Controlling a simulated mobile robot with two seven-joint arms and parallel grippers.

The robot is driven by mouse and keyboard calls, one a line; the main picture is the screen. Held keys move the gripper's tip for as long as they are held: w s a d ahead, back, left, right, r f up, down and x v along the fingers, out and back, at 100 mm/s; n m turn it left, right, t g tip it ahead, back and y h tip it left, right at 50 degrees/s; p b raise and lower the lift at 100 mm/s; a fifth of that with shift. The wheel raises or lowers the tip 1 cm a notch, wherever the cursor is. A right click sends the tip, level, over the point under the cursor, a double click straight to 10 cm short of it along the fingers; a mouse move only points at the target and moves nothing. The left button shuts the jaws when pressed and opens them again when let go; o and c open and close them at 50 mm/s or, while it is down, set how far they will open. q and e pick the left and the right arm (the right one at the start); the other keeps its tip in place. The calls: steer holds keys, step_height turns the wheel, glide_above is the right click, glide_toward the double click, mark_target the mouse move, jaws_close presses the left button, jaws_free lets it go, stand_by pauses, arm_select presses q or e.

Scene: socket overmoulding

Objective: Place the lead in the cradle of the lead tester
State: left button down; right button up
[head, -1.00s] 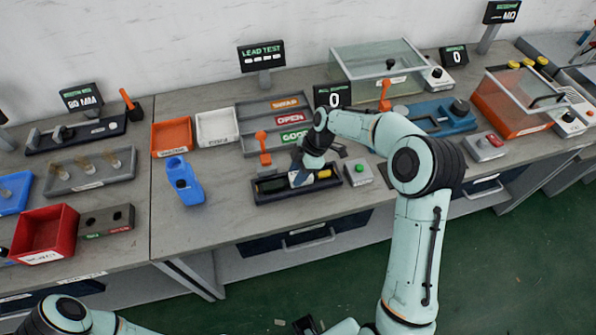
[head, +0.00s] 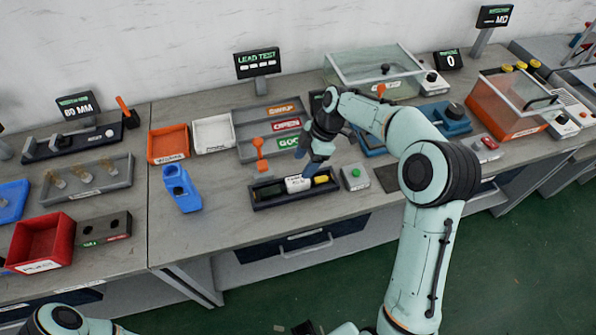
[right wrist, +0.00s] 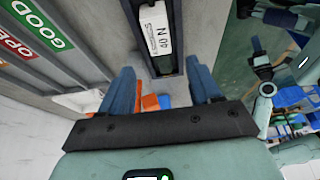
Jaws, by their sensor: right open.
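The lead tester (head: 252,201) is a long black tray on the front middle of the bench, below the LEAD TEST display (head: 257,63). A white block with dark lettering (head: 298,185) sits in its trough, with a small yellow part (head: 321,180) to the right. The white block also shows in the right wrist view (right wrist: 155,30). I cannot pick out a separate lead for certain. My right gripper (head: 320,158) is above and behind the tester, apart from it. Its blue fingers are open in the right wrist view (right wrist: 162,92), with nothing held between them. My left gripper is out of view.
Sorting trays (head: 243,131) lie behind, and a blue stand (head: 182,188) at the left. The bench between that stand and the tester is clear.

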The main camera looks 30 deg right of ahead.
steer(key=v, duration=0.4)
steer(key=shift+r, duration=0.15)
stand_by(0.4)
